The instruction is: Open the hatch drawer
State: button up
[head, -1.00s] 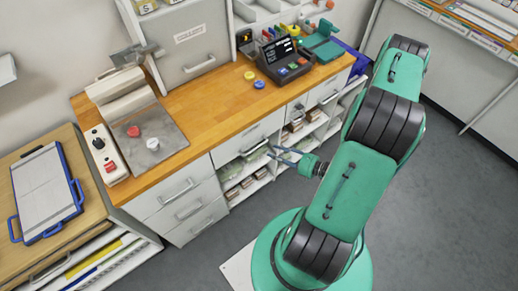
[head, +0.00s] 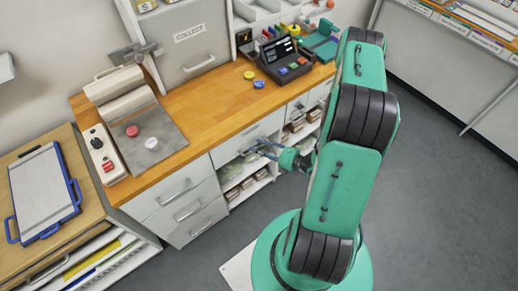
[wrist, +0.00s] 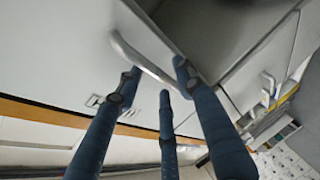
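The pale grey drawer (head: 236,143) under the wooden counter seems to be the hatch drawer. Its front looks flush with the cabinet. In the wrist view its front (wrist: 65,45) fills the upper left, with a curved bar handle (wrist: 122,46) and a dark label too partial to read. My gripper (head: 258,148) is at this drawer front and covers the handle in the head view. In the wrist view my gripper (wrist: 156,78) has its dark blue fingers spread around the handle, with gaps between them. Whether any finger touches the handle is unclear.
Open shelves with packets (head: 246,186) lie below the drawer. A stack of handled drawers (head: 180,208) stands to the left. On the counter are a dark terminal (head: 285,60) and a grey press (head: 125,95). A closed COLLECT hatch (head: 187,45) is behind. The floor in front is clear.

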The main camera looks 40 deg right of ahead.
jog(key=shift+w, duration=0.1)
grip_shut()
dwell(0.4)
jog(key=s+p, duration=0.4)
jog(key=s, duration=2.7)
jog(key=shift+s+p, duration=0.2)
jog(key=shift+p, duration=0.1)
jog(key=shift+f, duration=0.1)
grip_release()
jog(key=shift+s, duration=0.15)
jog(key=v, duration=1.1)
jog(key=shift+s+d, duration=0.2)
jog(key=shift+s, duration=0.15)
